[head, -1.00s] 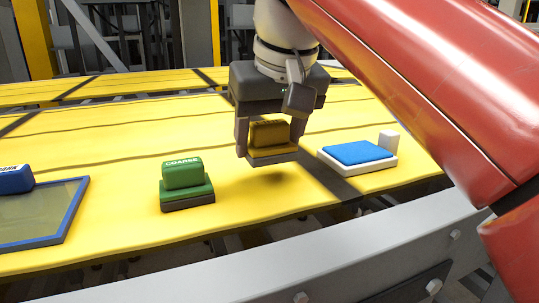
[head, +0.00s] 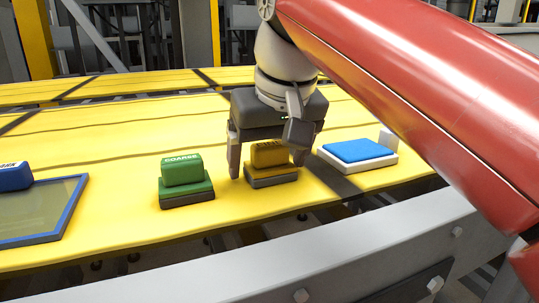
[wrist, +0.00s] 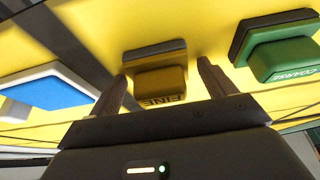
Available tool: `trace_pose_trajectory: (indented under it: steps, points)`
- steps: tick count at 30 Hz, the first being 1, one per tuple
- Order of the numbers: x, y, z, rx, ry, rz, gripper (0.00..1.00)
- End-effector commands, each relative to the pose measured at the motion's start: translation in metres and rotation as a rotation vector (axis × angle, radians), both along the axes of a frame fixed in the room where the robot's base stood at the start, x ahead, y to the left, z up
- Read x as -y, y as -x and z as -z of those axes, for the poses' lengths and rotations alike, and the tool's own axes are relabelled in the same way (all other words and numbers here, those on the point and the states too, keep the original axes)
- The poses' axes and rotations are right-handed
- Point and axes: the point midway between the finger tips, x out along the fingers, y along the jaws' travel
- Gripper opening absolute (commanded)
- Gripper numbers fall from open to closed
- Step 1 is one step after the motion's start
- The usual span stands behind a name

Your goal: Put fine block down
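The yellow fine block (head: 270,155), with a dark base, rests upright on the yellow surface in the head view. In the wrist view the fine block (wrist: 160,82) shows its FINE label. My gripper (head: 267,169) is over it with the fingers on either side. The fingers are open wider than the block, with a clear gap on the COARSE block's side. In the wrist view my gripper (wrist: 163,70) also shows the spread fingers.
A green COARSE block (head: 184,175) stands to the left. A blue pad on a white tray (head: 375,163) lies to the right. A blue-framed screen (head: 75,215) with a blue block (head: 14,177) on it is at far left. The surface's front edge is close by.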

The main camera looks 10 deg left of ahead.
Motion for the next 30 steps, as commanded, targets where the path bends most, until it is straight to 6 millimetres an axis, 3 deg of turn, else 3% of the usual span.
trace_pose_trajectory:
  steps: [11,18,30]
  points:
    - [-0.001,0.000,0.000,0.001,0.000,-0.003,0.83]
    - [0.004,0.011,-0.043,0.003,-0.001,0.003,0.83]
    - [0.008,0.023,-0.075,0.002,0.000,0.000,0.83]
